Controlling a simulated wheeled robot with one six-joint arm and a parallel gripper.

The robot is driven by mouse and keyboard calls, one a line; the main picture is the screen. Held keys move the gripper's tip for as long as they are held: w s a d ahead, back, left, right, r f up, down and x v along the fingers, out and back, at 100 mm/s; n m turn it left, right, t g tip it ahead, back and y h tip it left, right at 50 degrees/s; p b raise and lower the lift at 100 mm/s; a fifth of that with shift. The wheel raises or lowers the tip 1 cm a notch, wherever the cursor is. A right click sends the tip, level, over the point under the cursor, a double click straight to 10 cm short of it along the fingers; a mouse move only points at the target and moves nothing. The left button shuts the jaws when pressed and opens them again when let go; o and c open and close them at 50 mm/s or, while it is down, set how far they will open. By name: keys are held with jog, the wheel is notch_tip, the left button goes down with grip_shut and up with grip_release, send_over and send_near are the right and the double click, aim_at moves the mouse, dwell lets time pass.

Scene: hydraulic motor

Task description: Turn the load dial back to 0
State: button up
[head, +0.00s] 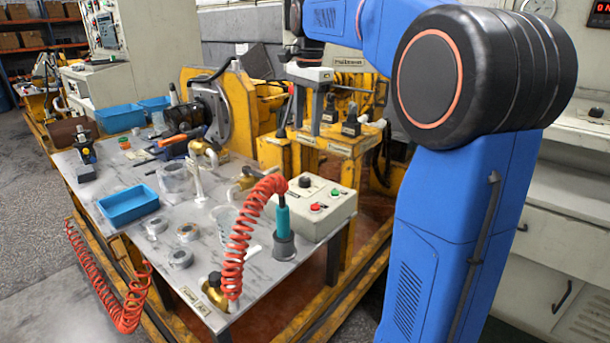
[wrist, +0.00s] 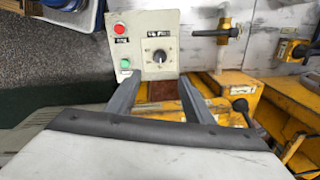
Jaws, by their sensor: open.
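The load dial (wrist: 160,56) is a small dark round knob on a pale plate on the control box (wrist: 146,45). It also shows in the head view as a black knob (head: 305,182) on top of the beige box (head: 290,213) at the table's right end. The dial's pointer and scale marks are too small to read. My gripper (wrist: 158,92) is open and empty in the wrist view, its two grey fingers apart and pointing toward the box, with the dial beyond the gap. In the head view my gripper (head: 307,130) hangs behind the box, apart from the dial.
A red button (wrist: 119,30) and a green button (wrist: 125,64) sit beside the dial. A red coiled hose (head: 243,235) and a teal-handled tool in a grey cup (head: 284,245) stand close in front of the box. Yellow machinery (head: 330,147) lies behind it.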

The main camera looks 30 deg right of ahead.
aim_at(305, 179)
jog(key=f, duration=1.1)
jog(key=w+f, duration=0.1)
jog(key=f, duration=0.4)
jog(key=shift+a+f, duration=0.15)
jog(key=shift+f, duration=0.2)
jog(key=c, duration=1)
